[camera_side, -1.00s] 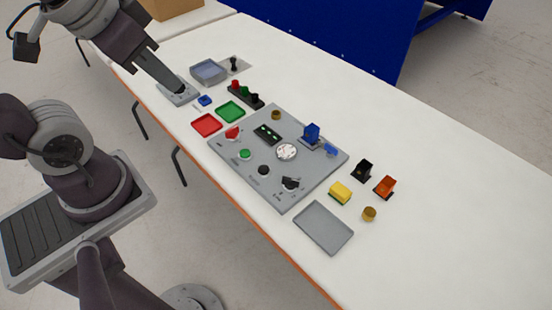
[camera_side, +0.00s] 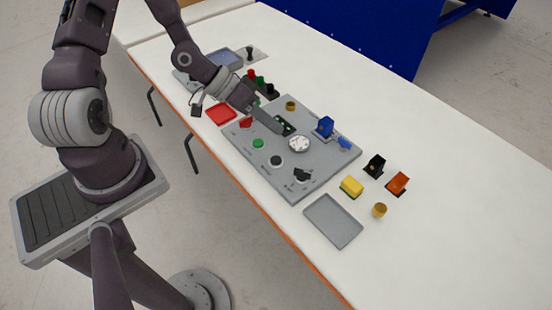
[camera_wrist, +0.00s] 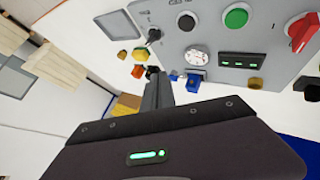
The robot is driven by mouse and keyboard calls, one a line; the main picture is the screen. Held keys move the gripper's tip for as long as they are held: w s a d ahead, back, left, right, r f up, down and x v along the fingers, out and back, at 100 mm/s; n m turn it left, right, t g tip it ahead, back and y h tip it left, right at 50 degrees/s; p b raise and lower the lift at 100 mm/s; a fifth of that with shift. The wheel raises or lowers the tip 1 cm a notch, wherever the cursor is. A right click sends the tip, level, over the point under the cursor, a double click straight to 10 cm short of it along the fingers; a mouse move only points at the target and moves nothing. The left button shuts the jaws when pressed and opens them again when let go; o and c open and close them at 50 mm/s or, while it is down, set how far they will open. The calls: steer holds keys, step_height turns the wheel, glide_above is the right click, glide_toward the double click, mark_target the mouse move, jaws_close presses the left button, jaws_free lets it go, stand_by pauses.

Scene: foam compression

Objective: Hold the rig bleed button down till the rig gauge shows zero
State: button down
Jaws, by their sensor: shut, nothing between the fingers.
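A green button (camera_side: 258,143) and a black button (camera_side: 277,160) are on the panel; both show in the wrist view, the green one (camera_wrist: 236,16) right of the black one (camera_wrist: 191,21). I cannot tell which is the bleed button. Contact cannot be told.
A yellow block (camera_side: 351,186), a grey tray (camera_side: 333,221) and a red tray (camera_side: 221,114) lie nearby.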

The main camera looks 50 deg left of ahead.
mark_target(272, 159)
steer(key=shift+f, duration=0.15)
steer(key=shift+f, duration=4.3)
steer(key=shift+f, duration=0.1)
steer(key=shift+f, duration=0.3)
steer(key=shift+f, duration=0.45)
steer(key=shift+r, duration=0.1)
stand_by(0.5)
steer(key=shift+r, duration=0.75)
